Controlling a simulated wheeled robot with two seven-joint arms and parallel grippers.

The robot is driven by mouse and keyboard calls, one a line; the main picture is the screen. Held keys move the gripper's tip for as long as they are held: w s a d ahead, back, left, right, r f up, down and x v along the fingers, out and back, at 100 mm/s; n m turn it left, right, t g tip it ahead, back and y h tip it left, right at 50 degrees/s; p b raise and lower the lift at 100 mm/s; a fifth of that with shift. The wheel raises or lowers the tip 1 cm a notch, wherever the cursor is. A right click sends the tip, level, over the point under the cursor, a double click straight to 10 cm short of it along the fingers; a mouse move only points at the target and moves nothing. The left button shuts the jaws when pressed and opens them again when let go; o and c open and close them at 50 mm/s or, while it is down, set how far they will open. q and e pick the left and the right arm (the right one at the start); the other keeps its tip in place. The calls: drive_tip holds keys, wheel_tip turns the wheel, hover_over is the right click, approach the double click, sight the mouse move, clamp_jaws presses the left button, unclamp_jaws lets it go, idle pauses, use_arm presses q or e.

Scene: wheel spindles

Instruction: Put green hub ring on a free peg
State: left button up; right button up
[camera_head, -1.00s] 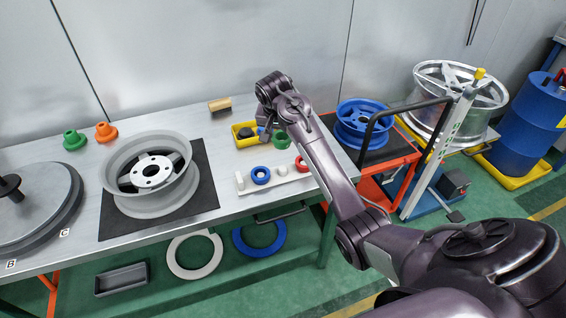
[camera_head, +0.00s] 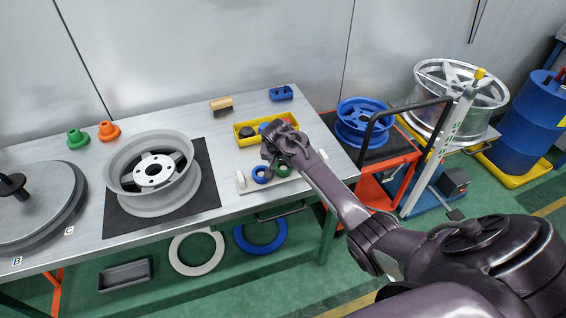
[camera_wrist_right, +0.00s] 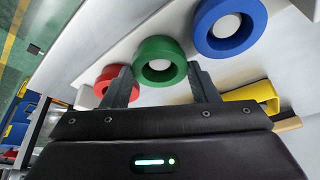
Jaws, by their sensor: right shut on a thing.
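The green hub ring (camera_wrist_right: 160,46) is between the two fingers of my right gripper (camera_wrist_right: 160,68) in the right wrist view. The gripper is shut on it. In the head view the green ring (camera_head: 284,171) shows just below my right gripper (camera_head: 272,160), over the white rack (camera_head: 241,183). A pale round centre shows through the ring; I cannot tell whether it is still on a peg. A blue ring (camera_wrist_right: 230,45) and a red ring (camera_wrist_right: 103,80) flank it. The red ring is hidden in the head view. My left gripper is out of view.
A yellow bin (camera_head: 244,141) with dark parts stands behind the rack. A brush (camera_head: 222,104) and a blue block (camera_head: 281,93) lie further back. A grey wheel (camera_head: 178,190) on a black mat is to the left. The bench front edge is close to the rack.

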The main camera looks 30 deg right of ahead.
drive_tip(key=shift+f, duration=0.15)
drive_tip(key=o, duration=0.8)
drive_tip(key=b+v, duration=0.1)
drive_tip(key=v, duration=1.1)
drive_tip(key=shift+a, duration=0.1)
